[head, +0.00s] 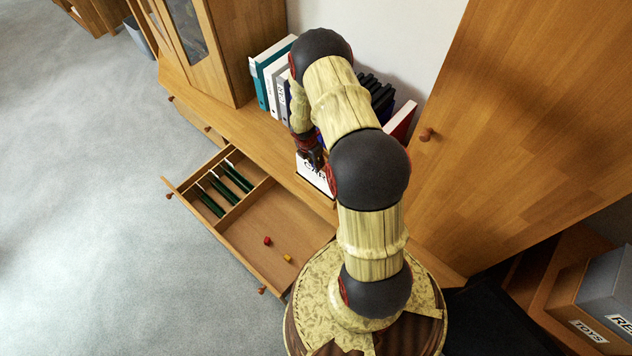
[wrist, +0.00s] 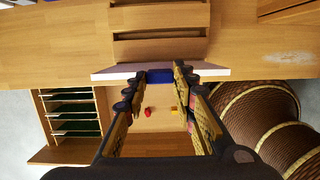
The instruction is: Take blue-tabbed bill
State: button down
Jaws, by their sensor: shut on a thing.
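The bill is a white sheet, seen nearly edge-on in the wrist view (wrist: 112,74), with a blue tab (wrist: 160,76) between my fingertips. My gripper (wrist: 157,80) is shut on the blue tab. In the head view my gripper (head: 313,155) is beside the cabinet top, and the white sheet (head: 316,179) with partly hidden black lettering hangs below it. My arm hides part of the sheet and the area behind it.
An open drawer (head: 262,217) juts out below, holding dark green files (head: 222,187), a red block (head: 267,240) and a yellow block (head: 288,258). A slotted wooden rack (wrist: 160,48) stands near the sheet. Binders (head: 268,82) stand at the back. Floor at left is clear.

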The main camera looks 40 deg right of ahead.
jog(key=shift+r+p, duration=2.3)
jog(key=shift+r, duration=0.4)
